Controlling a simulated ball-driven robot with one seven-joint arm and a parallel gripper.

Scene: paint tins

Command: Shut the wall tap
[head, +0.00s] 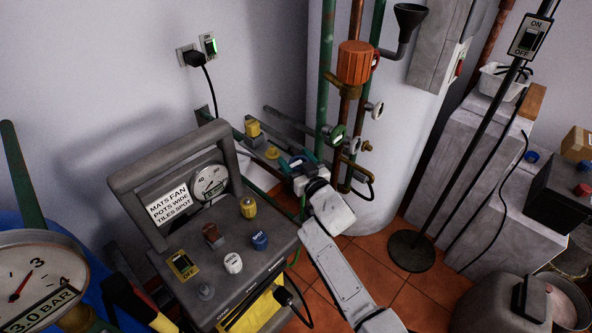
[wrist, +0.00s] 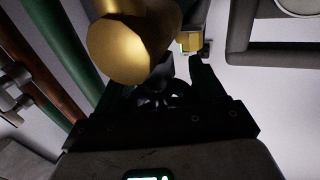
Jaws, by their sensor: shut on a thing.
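My gripper (head: 289,163) reaches past the grey panel box to the green pipework low on the wall. In the wrist view its dark fingers (wrist: 163,85) are shut on a dark part, mostly hidden in shadow, that looks like the handle of the wall tap. A rounded brass-yellow end (wrist: 120,50), apparently of the tap, stands large just in front of the fingers. A small yellow knob, probably the same fitting, shows beside the gripper in the head view (head: 272,154). The handle's exact angle cannot be told.
The grey panel box (head: 190,225) with knobs and a gauge stands close left of my arm. A lamp-like stand (head: 412,250) is on the right. Tiled floor lies open between.

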